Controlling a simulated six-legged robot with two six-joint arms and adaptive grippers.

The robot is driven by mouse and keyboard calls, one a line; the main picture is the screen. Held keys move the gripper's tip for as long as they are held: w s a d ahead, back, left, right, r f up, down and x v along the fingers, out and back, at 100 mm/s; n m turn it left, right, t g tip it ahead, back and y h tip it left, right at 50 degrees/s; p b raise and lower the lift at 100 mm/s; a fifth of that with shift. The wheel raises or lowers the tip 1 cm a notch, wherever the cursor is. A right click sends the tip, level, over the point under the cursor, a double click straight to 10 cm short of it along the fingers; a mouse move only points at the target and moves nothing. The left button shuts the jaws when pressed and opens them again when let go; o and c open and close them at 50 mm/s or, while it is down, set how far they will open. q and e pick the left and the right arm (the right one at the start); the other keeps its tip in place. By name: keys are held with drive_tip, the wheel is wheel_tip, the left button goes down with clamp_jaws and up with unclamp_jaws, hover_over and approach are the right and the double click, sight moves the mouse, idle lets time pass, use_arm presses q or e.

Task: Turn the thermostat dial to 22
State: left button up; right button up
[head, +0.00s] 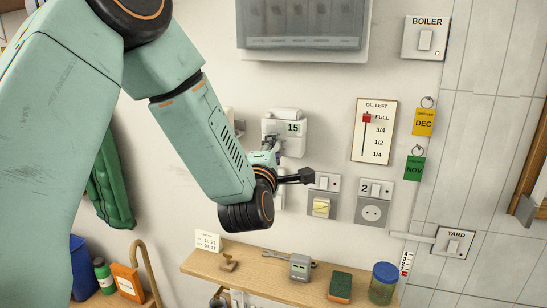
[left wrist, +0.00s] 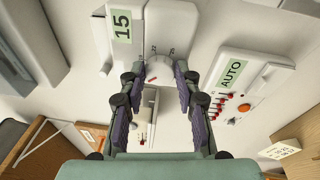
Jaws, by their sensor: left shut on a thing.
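The white thermostat (head: 293,129) is on the wall in the head view, with a green display reading 15. In the left wrist view its body (left wrist: 165,22) and display (left wrist: 121,26) show tilted. Its round white dial (left wrist: 159,70) has a small red mark near its lower left, and small numbers around it, one looking like 22. My left gripper (left wrist: 159,78) has its two fingers on either side of the dial and is shut on it. In the head view the left gripper (head: 268,146) is at the thermostat's lower left and hides the dial. My right gripper is not in view.
A panel marked AUTO (left wrist: 238,85) is on the wall right of the fingers in the left wrist view. Below the thermostat are a switch (head: 323,192) and a socket plate (head: 373,203). A shelf (head: 255,273) holds a sponge (head: 341,287) and a jar (head: 383,284).

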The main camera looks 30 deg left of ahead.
use_arm(q)
drive_tip(key=m+h+p, duration=0.1)
drive_tip(key=m, duration=0.7)
drive_tip(key=a+m+t+h+p, duration=0.1)
drive_tip(key=m+h+p, duration=0.1)
drive_tip(key=m, duration=0.6)
drive_tip(key=m+h+p, duration=0.1)
drive_tip(key=m, duration=0.7)
drive_tip(key=shift+a+r+m+t+h+p, duration=0.1)
drive_tip(key=shift+a+m+t+h+p, duration=0.05)
drive_tip(key=shift+m+t+h+p, duration=0.2)
drive_tip(key=o, duration=1.2)
drive_tip(key=shift+f, duration=0.2)
drive_tip(key=shift+c, duration=0.2)
